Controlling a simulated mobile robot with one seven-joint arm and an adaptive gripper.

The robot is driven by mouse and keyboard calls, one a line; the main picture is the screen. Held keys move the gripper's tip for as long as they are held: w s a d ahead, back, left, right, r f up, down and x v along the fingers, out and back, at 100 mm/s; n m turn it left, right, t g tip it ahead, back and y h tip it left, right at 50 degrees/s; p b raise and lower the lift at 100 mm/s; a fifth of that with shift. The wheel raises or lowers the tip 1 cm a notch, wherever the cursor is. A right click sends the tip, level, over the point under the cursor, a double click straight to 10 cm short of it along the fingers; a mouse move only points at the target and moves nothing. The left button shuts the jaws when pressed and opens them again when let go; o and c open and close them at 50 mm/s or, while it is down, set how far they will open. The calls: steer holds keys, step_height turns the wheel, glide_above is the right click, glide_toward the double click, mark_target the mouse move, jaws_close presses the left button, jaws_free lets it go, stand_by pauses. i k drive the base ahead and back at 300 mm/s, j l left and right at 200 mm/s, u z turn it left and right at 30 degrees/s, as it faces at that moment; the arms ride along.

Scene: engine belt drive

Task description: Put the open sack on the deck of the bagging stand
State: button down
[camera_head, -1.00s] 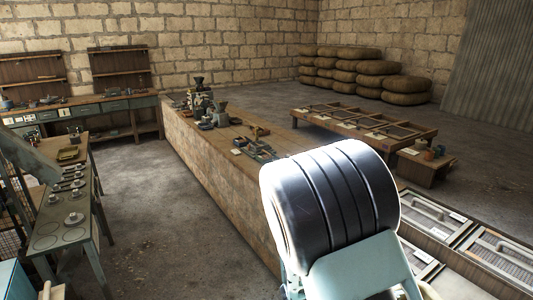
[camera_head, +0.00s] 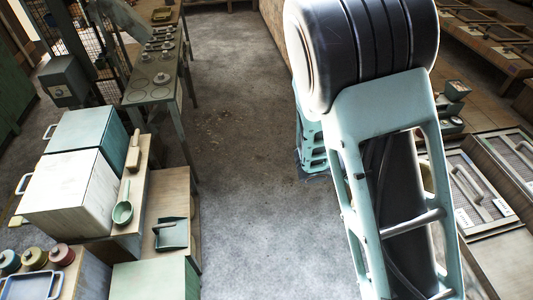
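I cannot make out an open sack in this view. I cannot pick out the bagging stand or its deck with certainty. A dark frame with wire mesh and a grey box (camera_head: 64,80) stands at the upper left, and I cannot tell what it is. My arm fills the right half of the view, with its black rounded joint at the top and a pale teal link below. My gripper is out of view, so its state and anything in it are hidden.
At left are a teal and white chest (camera_head: 66,185), a green ladle (camera_head: 122,213), a dustpan (camera_head: 172,235) and lidded pots (camera_head: 35,258). A narrow bench with round plates (camera_head: 150,92) stands behind. Handled mesh trays (camera_head: 478,192) lie at right. The middle floor (camera_head: 240,200) is clear.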

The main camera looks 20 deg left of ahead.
mark_target(175, 198)
steer(key=i+u, duration=0.5)
steer(key=i+j+u, duration=0.25)
steer(key=i, duration=0.35)
steer(key=i+j+u, duration=0.2)
steer(key=i, duration=0.2)
steer(key=i+j+u, duration=0.15)
steer(key=j, duration=0.2)
steer(key=i+j+u, duration=0.1)
steer(key=i+j, duration=0.2)
